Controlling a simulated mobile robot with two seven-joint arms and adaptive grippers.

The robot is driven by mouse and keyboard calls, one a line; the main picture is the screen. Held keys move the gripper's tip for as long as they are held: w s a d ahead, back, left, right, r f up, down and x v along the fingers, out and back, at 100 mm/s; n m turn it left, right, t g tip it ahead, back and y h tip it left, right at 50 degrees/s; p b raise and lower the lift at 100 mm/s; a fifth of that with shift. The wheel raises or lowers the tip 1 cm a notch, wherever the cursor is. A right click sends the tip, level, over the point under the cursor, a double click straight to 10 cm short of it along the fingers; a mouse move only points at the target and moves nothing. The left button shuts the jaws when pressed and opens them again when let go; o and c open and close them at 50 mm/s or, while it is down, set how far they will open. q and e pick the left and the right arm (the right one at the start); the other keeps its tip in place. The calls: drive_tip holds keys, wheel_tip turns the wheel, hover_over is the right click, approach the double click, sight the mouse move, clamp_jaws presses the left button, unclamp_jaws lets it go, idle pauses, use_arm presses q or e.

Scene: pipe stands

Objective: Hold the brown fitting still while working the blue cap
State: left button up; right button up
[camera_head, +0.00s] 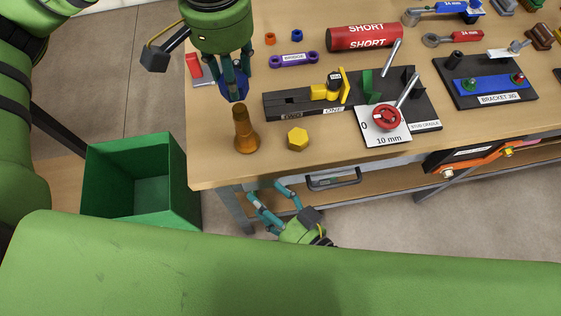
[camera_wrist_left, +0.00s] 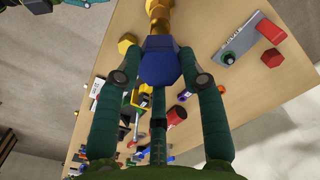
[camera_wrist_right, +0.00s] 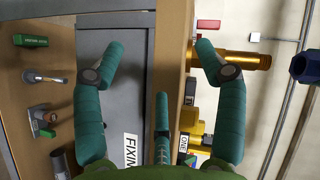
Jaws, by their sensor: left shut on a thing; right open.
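The brown fitting (camera_head: 246,132) stands upright near the table's front left corner. It also shows in the left wrist view (camera_wrist_left: 158,14) and the right wrist view (camera_wrist_right: 243,60). My left gripper (camera_head: 236,84) points down above it, shut on the blue cap (camera_wrist_left: 160,62). The blue cap (camera_wrist_right: 306,67) is clear of the fitting's top, with a visible gap between them. My right gripper (camera_head: 272,192) is open and empty in front of the table's front edge. In the right wrist view (camera_wrist_right: 160,48) its fingers are spread, with the fitting beyond one fingertip.
A yellow hex piece (camera_head: 298,139) lies right of the fitting. A black block fixture (camera_head: 285,104) and a white 10 mm plate (camera_head: 373,130) stand farther right. A green bin (camera_head: 182,185) is left of the table.

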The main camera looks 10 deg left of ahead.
wheel_tip(320, 180, up, 6)
drive_tip(key=f+y, duration=0.1)
drive_tip(key=n+t, duration=0.4)
drive_tip(key=n, duration=0.7)
approach(249, 127)
drive_tip(key=shift+h, duration=0.4)
drive_tip(key=x, duration=1.1)
drive_tip(key=shift+w+a+r, duration=0.1)
drive_tip(key=shift+a+r, duration=0.1)
drive_tip(key=shift+a, duration=0.05)
